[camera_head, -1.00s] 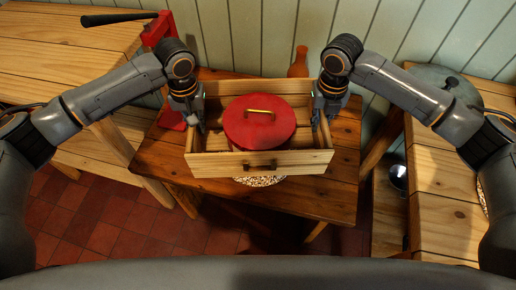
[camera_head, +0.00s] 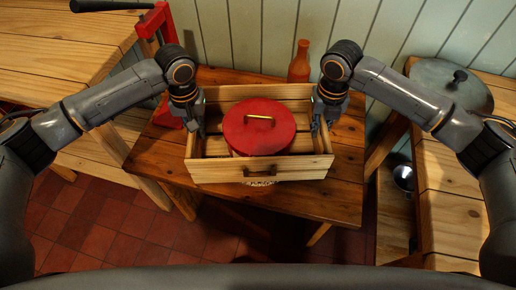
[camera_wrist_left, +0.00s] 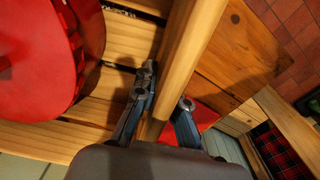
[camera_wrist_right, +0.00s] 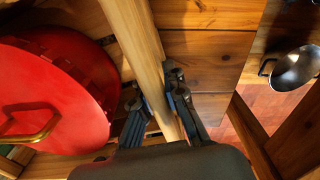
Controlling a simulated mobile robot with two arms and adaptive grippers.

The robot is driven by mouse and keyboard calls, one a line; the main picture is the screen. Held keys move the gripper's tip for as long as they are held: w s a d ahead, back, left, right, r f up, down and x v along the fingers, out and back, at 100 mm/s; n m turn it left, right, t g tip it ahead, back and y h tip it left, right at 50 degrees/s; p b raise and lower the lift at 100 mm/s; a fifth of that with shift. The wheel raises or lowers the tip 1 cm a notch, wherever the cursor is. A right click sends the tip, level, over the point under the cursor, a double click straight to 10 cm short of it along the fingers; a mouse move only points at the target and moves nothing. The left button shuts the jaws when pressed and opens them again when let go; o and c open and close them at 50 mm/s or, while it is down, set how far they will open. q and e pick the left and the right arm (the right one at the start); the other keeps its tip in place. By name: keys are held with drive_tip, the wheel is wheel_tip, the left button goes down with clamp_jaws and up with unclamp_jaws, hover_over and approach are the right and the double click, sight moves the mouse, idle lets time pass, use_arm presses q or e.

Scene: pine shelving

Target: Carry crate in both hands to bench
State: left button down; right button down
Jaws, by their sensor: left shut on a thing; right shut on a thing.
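The crate (camera_head: 215,171) is a pale pine box with a dark handle on its front. A red pot (camera_head: 259,128) with a brass-handled lid sits in it. My left gripper (camera_head: 196,124) is shut on the crate's left wall, one finger on each side of it, as the left wrist view (camera_wrist_left: 166,100) shows. My right gripper (camera_head: 322,122) is shut on the right wall in the same way, also in the right wrist view (camera_wrist_right: 170,100). The crate looks level over a dark wooden table (camera_head: 335,205); whether it touches cannot be told. Pine benches stand left (camera_head: 60,50) and right (camera_head: 450,205).
A red-orange bottle (camera_head: 299,64) stands just behind the crate. A red stand (camera_head: 170,105) with a black lever is close to my left gripper. A grey lidded pan (camera_head: 450,86) sits on the right bench. A patterned round thing (camera_head: 265,182) shows partly under the crate's front.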

use_arm(q)
drive_tip(key=shift+f, duration=0.2)
use_arm(e)
drive_tip(key=shift+f, duration=0.2)
use_arm(q)
drive_tip(key=c, duration=1.4)
unclamp_jaws()
use_arm(e)
drive_tip(key=c, duration=1.4)
unclamp_jaws()
use_arm(q)
drive_tip(key=shift+s, duration=0.1)
use_arm(e)
drive_tip(key=shift+s, duration=0.1)
use_arm(q)
wheel_tip(320, 180, up, 12)
drive_tip(key=shift+f, duration=0.1)
use_arm(e)
drive_tip(key=shift+r, duration=0.1)
wheel_tip(320, 180, up, 12)
drive_tip(key=shift+f, duration=0.1)
